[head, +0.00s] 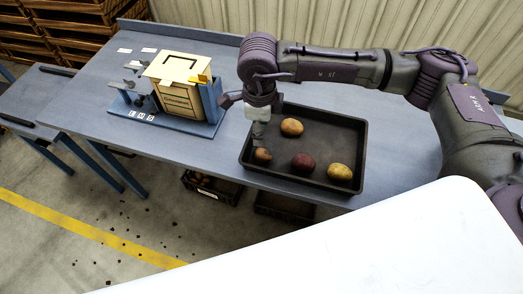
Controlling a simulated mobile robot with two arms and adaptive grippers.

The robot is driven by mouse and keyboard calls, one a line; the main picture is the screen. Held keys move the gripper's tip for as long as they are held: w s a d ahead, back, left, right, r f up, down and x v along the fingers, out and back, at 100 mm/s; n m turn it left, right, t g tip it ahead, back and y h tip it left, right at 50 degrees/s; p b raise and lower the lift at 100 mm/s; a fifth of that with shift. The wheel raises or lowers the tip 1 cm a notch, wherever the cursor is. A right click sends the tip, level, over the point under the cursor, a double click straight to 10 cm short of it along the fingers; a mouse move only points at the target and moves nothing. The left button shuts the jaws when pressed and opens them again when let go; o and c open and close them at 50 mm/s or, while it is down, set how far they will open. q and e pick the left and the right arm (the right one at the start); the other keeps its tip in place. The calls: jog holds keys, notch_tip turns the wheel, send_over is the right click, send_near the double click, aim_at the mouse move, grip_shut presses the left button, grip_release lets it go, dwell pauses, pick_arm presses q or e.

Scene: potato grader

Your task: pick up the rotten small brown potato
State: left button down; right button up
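A black tray (355,122) on the blue-grey table holds several potatoes. A small brown potato (263,155) lies near its front left side, with the dark fingers of my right gripper (259,142) pointing down just above or at it. I cannot tell whether they touch it or how far apart they are. A tan potato (291,127) lies behind, a dark red one (303,163) lies to the right, and a yellowish spotted one (340,172) is near the front right. Rot is too small to make out. My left gripper is not in view.
A light wooden box (178,82) with a slot on top stands in a blue stand left of the tray. Dark crates (212,187) are on the floor below. A white surface fills the lower right.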

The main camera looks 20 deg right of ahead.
aim_at(262, 152)
notch_tip(262, 152, down, 6)
jog(key=shift+f+p, duration=0.1)
jog(key=shift+p, duration=0.5)
jog(key=shift+f+p, duration=0.25)
jog(key=shift+p, duration=0.05)
notch_tip(262, 152, down, 4)
jog(key=shift+s+d+r+p, duration=0.1)
jog(key=shift+s+r+p, duration=0.05)
jog(key=shift+p, duration=0.75)
jog(key=shift+f, duration=0.5)
jog(key=c, duration=0.9)
jog(key=shift+r, duration=0.1)
